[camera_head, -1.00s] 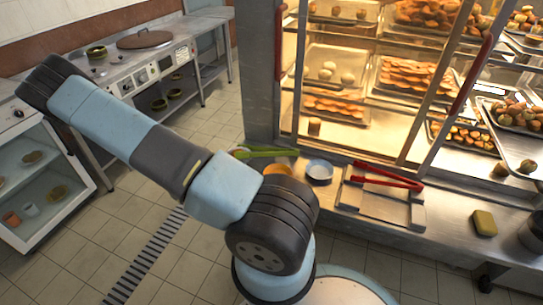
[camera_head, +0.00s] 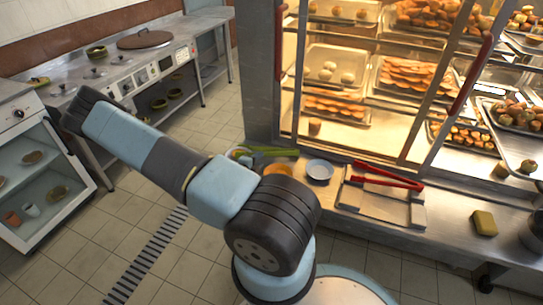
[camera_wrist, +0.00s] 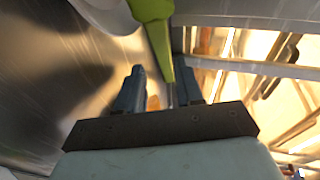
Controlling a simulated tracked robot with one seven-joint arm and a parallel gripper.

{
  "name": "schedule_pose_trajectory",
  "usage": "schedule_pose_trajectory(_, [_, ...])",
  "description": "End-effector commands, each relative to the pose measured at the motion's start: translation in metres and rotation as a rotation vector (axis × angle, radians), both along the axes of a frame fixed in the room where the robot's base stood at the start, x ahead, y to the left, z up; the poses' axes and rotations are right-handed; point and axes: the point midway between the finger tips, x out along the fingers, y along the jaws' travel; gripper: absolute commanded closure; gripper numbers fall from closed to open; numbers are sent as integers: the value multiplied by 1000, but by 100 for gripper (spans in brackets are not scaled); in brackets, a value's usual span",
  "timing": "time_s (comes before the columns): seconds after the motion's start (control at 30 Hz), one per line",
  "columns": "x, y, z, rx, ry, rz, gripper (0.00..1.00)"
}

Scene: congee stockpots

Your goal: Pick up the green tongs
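The green tongs (camera_head: 270,152) lie on the metal counter in front of the display case in the head view, behind the orange bowl; the arm passes close in front of their left end. In the wrist view a long green piece of the tongs (camera_wrist: 158,40) comes down from the top edge and narrows between the fingers, nearer the right one. My gripper (camera_wrist: 160,88) is open, with a gap left of the green piece. In the head view the gripper is hidden or too small to make out.
The orange bowl (camera_head: 277,169) and blue bowl (camera_head: 319,169) stand beside the tongs. Red tongs (camera_head: 385,179) lie on a tray to the right, with a yellow sponge (camera_head: 484,223) farther right. The glass display case (camera_head: 375,80) rises behind.

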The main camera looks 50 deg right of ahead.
Motion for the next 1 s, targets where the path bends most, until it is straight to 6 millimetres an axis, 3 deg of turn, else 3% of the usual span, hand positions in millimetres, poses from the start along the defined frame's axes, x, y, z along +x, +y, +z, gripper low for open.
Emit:
schedule_pose_trajectory(0.17, [2,-9,-2,0,1,0,64])
schedule_pose_trajectory(0.5, [10,-48,-11,-1,1,0,64])
schedule_pose_trajectory(0.73, [10,-50,-12,1,0,1,64])
schedule_pose_trajectory(1.0, [10,-50,-12,1,0,0,89])
